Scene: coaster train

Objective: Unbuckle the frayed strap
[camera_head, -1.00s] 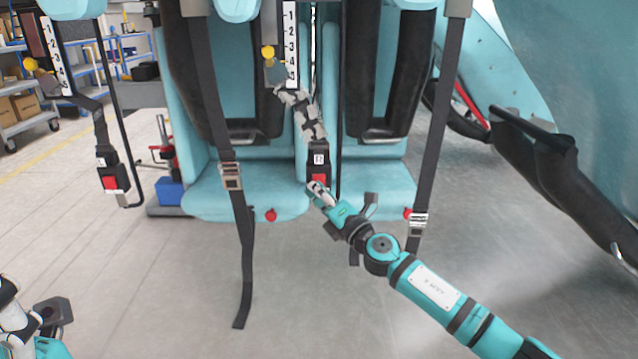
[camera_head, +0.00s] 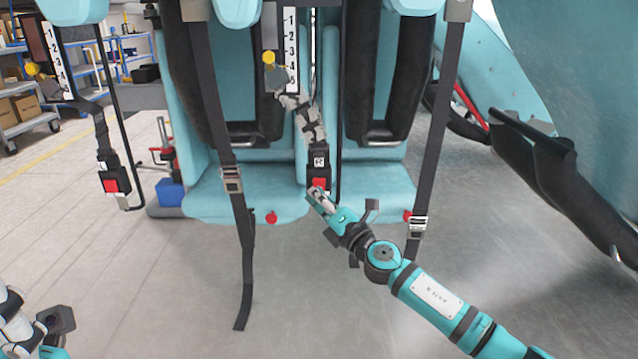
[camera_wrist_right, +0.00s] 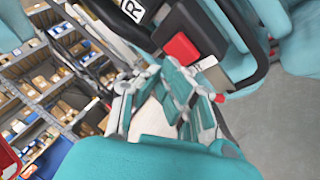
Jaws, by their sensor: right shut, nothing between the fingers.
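The frayed strap (camera_head: 305,118), pale and tattered, hangs between the two seats from a grey fitting. At its lower end is a black buckle (camera_head: 318,160) with a white label and a red button (camera_head: 319,184). My right gripper (camera_head: 314,192) is shut and empty just below and in front of the button. In the right wrist view the red button (camera_wrist_right: 181,48) shows above the fingers (camera_wrist_right: 170,80); I cannot tell whether they touch the buckle. Part of my left gripper (camera_head: 55,320) shows at the lower left corner; its finger state is unclear.
Another buckle (camera_head: 112,186) hangs on a dark strap at the left. Two long dark straps (camera_head: 243,230) (camera_head: 433,140) with metal buckles hang in front of the teal seats (camera_head: 205,200). Black restraints (camera_head: 535,165) lie to the right. The floor in front is clear.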

